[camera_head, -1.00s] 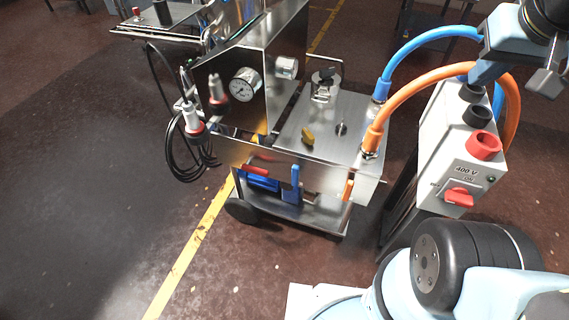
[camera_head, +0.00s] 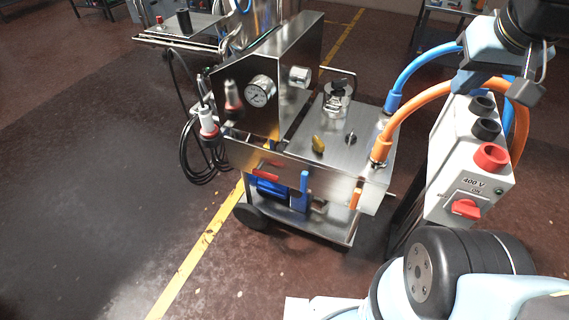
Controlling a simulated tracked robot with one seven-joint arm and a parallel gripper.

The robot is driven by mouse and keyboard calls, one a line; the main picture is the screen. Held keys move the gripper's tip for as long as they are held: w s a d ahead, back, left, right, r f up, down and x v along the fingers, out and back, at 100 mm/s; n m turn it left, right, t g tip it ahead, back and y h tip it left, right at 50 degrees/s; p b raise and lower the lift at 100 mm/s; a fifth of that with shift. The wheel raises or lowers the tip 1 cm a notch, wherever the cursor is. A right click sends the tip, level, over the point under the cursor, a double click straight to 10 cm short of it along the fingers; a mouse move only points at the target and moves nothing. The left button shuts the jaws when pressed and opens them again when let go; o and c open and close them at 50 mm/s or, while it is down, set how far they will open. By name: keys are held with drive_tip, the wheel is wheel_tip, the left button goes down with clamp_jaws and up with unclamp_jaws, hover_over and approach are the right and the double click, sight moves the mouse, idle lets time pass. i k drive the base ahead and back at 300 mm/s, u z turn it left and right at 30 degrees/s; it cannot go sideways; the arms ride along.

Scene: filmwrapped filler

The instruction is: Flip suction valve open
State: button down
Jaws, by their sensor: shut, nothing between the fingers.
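A steel cart (camera_head: 262,160) stands left of centre with several valve handles along its front. A red handle (camera_head: 265,171) lies nearly level, a blue handle (camera_head: 304,182) stands upright, and an orange handle (camera_head: 355,194) stands nearly upright at the right corner. No label shows which one is the suction valve. A blue hose (camera_head: 416,66) and an orange hose (camera_head: 425,97) join the cart's top. My gripper (camera_head: 528,93) is at the upper right, shut and empty, above and right of the cart, apart from all the handles. Its fingertips are hard to make out.
A grey 400 V box (camera_head: 453,165) with a red switch (camera_head: 466,209) stands right of the cart, between it and my arm. A coiled black cable (camera_head: 190,165) hangs left. Floor in front is clear.

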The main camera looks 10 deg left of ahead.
sight(304, 183)
drive_tip(key=z, duration=0.65)
drive_tip(key=i, duration=0.1)
drive_tip(key=u, duration=2.4)
drive_tip(key=k, duration=1.4)
drive_tip(key=z, duration=0.5)
drive_tip(key=i, duration=1.05)
drive_tip(key=z, duration=0.05)
